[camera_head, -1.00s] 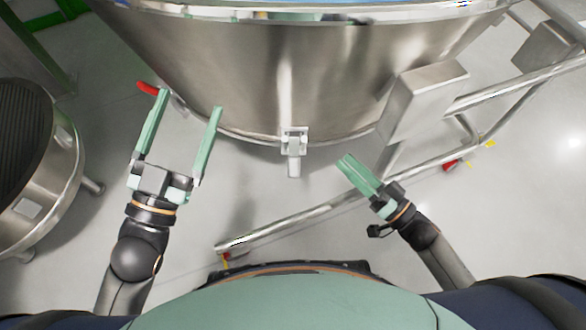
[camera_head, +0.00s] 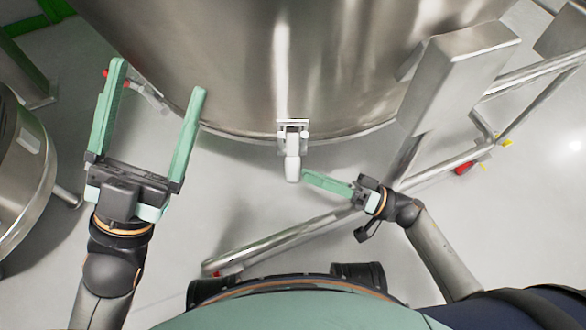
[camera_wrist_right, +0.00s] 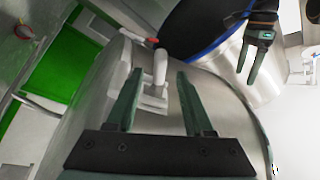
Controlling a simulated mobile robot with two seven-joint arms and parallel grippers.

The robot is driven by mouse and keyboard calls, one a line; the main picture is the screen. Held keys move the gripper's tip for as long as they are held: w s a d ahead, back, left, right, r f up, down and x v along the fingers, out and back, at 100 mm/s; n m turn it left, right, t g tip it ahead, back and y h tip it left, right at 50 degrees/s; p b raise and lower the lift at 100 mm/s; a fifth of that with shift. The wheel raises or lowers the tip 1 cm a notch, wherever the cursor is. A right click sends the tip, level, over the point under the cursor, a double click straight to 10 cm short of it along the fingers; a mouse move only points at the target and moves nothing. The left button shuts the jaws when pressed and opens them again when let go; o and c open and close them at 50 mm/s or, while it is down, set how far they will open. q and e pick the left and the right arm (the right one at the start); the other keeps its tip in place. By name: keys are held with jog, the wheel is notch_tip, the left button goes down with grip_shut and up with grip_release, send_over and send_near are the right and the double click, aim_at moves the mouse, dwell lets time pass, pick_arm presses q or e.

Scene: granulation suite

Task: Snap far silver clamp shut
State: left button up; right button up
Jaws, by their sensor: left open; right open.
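A silver clamp (camera_head: 292,135) sits on the lower rim of the steel vessel (camera_head: 240,60), with its lever hanging down off the rim. In the right wrist view the clamp (camera_wrist_right: 157,75) shows ahead and between the finger lines. My right gripper (camera_head: 306,176) is open and points left, with its fingertips beside the lever's lower end; contact cannot be told. My left gripper (camera_head: 159,77) is open and empty at the left of the vessel. A second silver latch with a red tip (camera_head: 148,92) shows behind its fingers, partly hidden.
A steel box (camera_head: 455,75) and tubular frame (camera_head: 290,235) stand right of and below the vessel. A round steel container (camera_head: 25,185) stands at the left edge. Pale floor (camera_head: 235,185) is open between my grippers.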

aim_at(293, 170)
jog(key=b+x, duration=0.1)
jog(key=x, duration=0.4)
grip_shut()
dwell(0.4)
dwell(1.0)
